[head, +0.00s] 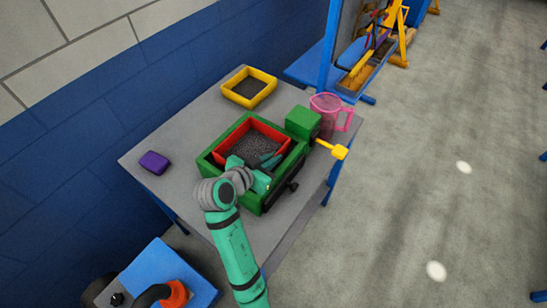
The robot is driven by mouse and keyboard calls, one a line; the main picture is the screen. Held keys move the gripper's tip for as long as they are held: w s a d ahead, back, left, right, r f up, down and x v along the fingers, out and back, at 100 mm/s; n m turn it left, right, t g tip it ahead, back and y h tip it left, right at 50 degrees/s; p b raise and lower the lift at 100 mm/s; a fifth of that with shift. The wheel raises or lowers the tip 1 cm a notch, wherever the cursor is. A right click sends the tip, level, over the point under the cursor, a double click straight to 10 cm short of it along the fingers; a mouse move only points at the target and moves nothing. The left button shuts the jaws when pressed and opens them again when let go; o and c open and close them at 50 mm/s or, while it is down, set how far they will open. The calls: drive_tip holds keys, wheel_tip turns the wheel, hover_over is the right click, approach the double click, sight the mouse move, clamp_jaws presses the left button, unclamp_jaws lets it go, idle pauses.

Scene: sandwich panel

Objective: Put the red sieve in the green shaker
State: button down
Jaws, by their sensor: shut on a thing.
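The red sieve (279,136) is a square frame with a dark speckled mesh. It sits inside the green shaker (216,147), a square green tray with a green box on its right side, on the grey table. The sieve's near side is partly hidden by my arm. My gripper (262,170) is at the near side of the sieve, shut on the red sieve. The exact contact of the fingers is too small to see, and I cannot tell whether the sieve is fully seated.
A yellow sieve (232,97) lies at the table's back. A purple block (154,162) lies at the left. A pink pitcher (325,104) stands behind the shaker's green box. A yellow handle (338,151) sticks out at right. The grey table (180,136) is bare left of the shaker.

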drive_tip(key=c, duration=2.2)
unclamp_jaws()
drive_tip(key=shift+w, duration=0.1)
drive_tip(key=shift+r, duration=0.2)
drive_tip(key=v, duration=1.2)
drive_tip(key=shift+f, duration=0.15)
